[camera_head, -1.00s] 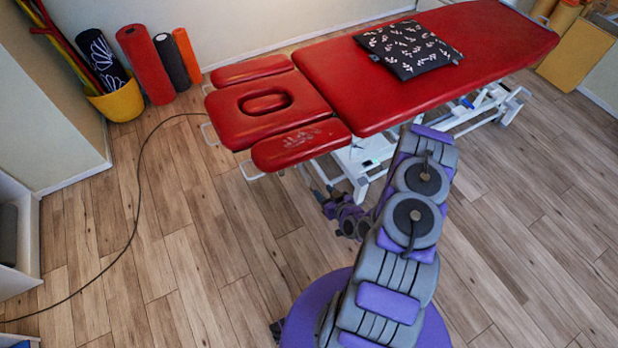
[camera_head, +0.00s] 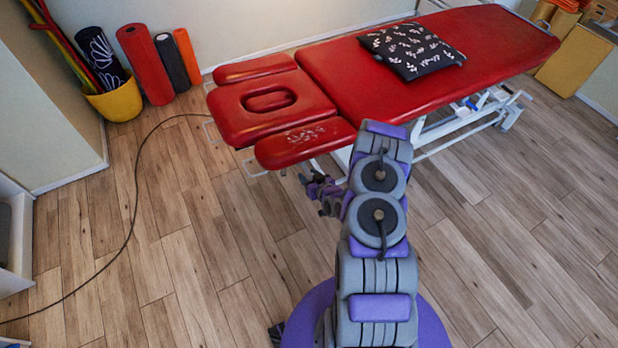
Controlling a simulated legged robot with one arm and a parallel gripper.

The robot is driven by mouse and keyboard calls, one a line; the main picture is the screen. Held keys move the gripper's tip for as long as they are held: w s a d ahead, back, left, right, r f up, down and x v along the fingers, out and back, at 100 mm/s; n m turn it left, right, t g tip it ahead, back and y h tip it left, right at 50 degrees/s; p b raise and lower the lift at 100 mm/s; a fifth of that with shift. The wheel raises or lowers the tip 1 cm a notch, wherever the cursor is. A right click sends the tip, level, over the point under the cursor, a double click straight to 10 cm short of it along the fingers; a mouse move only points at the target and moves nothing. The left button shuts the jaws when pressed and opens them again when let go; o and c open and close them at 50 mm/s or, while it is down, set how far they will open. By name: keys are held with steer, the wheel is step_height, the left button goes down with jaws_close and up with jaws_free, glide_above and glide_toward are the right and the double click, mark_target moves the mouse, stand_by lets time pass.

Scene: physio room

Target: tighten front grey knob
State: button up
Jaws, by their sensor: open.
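The red treatment table (camera_head: 400,85) stands across the back, with a headrest section (camera_head: 228,118) that has an oval face hole. A front side pad (camera_head: 305,143) with pale scuff marks adjoins the headrest. My gripper (camera_head: 307,178) is low, just in front of and below this pad, near the table's end. It is small in view and open, with nothing seen between its fingers. I cannot make out a grey knob; the table's underside there is hidden by the pad and by my arm.
A black patterned cushion (camera_head: 411,50) lies on the table. White wire handles (camera_head: 254,168) stick out from the headrest end. A yellow bucket (camera_head: 118,101) and several rolls stand at the back left. A dark cable (camera_head: 133,215) crosses the floor.

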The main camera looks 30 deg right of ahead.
steer(key=shift+w+d+f, duration=0.1)
steer(key=shift+d, duration=0.55)
steer(key=shift+c, duration=0.8)
steer(key=shift+a, duration=0.35)
steer(key=c, duration=0.5)
steer(key=shift+c, duration=0.6)
jaws_close()
steer(key=shift+d, duration=0.1)
